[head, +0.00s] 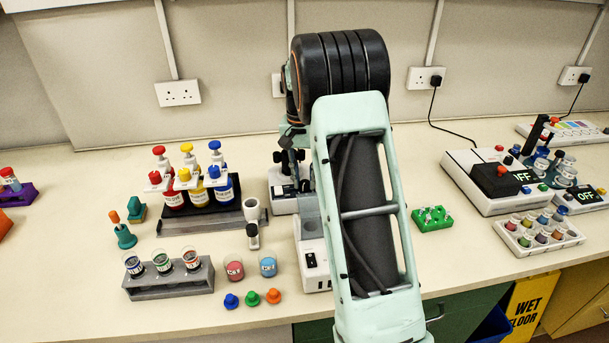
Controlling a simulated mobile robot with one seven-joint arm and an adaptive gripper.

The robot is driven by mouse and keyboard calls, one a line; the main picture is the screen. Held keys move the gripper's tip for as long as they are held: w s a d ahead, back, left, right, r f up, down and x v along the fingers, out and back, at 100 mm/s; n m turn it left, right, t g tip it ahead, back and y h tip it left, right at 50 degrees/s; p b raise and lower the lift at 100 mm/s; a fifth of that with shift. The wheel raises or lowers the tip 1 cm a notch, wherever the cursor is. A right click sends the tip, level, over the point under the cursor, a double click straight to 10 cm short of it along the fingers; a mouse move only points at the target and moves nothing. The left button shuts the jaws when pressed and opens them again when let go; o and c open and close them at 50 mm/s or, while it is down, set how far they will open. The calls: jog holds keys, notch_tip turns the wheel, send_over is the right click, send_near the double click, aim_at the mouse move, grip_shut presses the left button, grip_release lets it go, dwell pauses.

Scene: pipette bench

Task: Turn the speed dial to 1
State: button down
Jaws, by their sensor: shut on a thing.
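My arm stands in the middle of the head view and covers much of what is behind it. Dark parts below its black joint look like my gripper (292,142), mostly hidden by the arm link. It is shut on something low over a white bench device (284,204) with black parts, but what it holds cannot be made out. No speed dial or its marking can be read there. A second white unit (313,262) with dark switches stands just in front, partly covered by my arm.
Left are a bottle rack (205,219) with pump bottles, a grey vial rack (168,288), two small cups (234,270) and coloured stoppers. Right are a green block (432,219), a white instrument (480,196) with a display, and a vial tray (538,246).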

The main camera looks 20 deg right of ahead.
aim_at(303, 181)
jog(key=m+p, duration=0.1)
jog(key=m, duration=0.2)
jog(key=shift+r+m, duration=0.1)
jog(key=shift+m, duration=0.2)
dwell(0.3)
jog(key=c, duration=1.7)
grip_release()
jog(key=shift+w+a+r, duration=0.1)
jog(key=shift+w+r, duration=0.05)
jog(key=shift+r, duration=2.85)
jog(key=shift+w+a+r, duration=0.1)
jog(key=shift+r, duration=2.85)
